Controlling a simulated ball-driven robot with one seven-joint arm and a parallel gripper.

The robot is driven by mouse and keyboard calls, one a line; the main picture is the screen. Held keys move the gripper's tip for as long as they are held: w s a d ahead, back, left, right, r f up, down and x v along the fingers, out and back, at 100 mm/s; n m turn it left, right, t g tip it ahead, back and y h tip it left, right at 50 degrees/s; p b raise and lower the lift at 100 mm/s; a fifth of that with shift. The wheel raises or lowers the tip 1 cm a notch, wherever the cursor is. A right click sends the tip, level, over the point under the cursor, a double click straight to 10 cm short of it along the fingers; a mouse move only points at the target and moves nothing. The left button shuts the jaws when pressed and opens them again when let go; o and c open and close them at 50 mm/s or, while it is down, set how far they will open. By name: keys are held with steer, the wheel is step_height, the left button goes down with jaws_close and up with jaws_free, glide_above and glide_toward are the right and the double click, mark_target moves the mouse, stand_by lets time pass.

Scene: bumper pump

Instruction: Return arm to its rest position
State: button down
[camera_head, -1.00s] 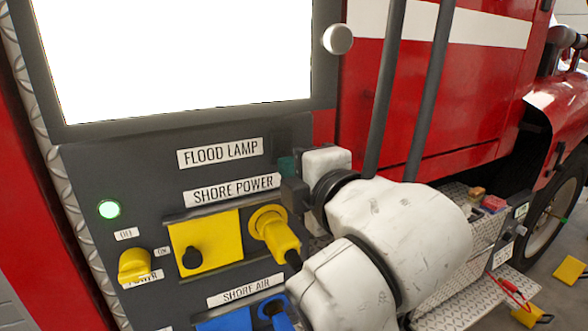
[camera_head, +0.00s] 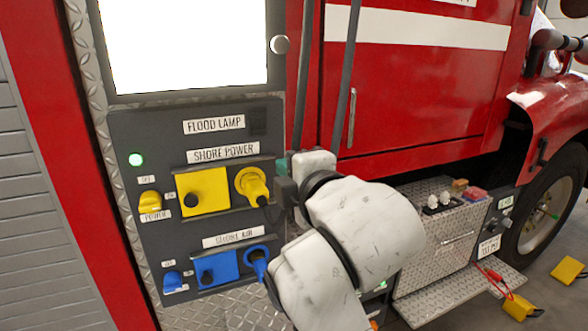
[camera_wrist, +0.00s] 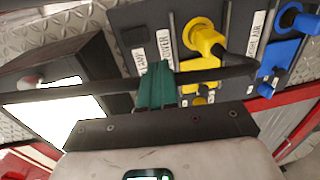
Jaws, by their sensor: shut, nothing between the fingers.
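My arm (camera_head: 360,225) is bent, white and scuffed, in front of the right side of the dark control panel (camera_head: 128,125) in the head view. My gripper (camera_head: 281,167) points left, just right of the panel's yellow shore power plug (camera_head: 252,185). In the wrist view, the green fingers of my gripper (camera_wrist: 154,82) are together with nothing between them. Behind them are the panel's labels and the yellow plug (camera_wrist: 204,40). The head view shows no contact clearly; part of the fingers is hidden by the wrist.
Dark vertical bars (camera_head: 345,80) rise behind my arm. A tread-plate step (camera_head: 455,290) and wheel (camera_head: 545,215) lie to the right.

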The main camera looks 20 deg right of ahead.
steer(key=shift+s, duration=0.15)
stand_by(0.3)
steer(key=s+d+f+m+g, duration=0.2)
steer(key=s+f+m+g, duration=0.15)
steer(key=f, duration=0.65)
steer(key=s+d+f+m+g, duration=0.1)
steer(key=s+f+m+g, duration=0.2)
steer(key=f, duration=0.7)
steer(key=s+d+f+m+g, duration=0.2)
steer(key=s+f+m, duration=0.25)
steer(key=f, duration=0.55)
steer(key=s+d+f+m+g, duration=0.2)
steer(key=s+f, duration=0.6)
steer(key=s, duration=0.4)
steer(key=s+d+f+m+g, duration=0.3)
steer(key=s+f+m+g, duration=0.2)
steer(key=s+f, duration=0.3)
steer(key=s, duration=0.4)
steer(key=shift+s+f+m, duration=0.3)
steer(key=shift+s+f, duration=0.05)
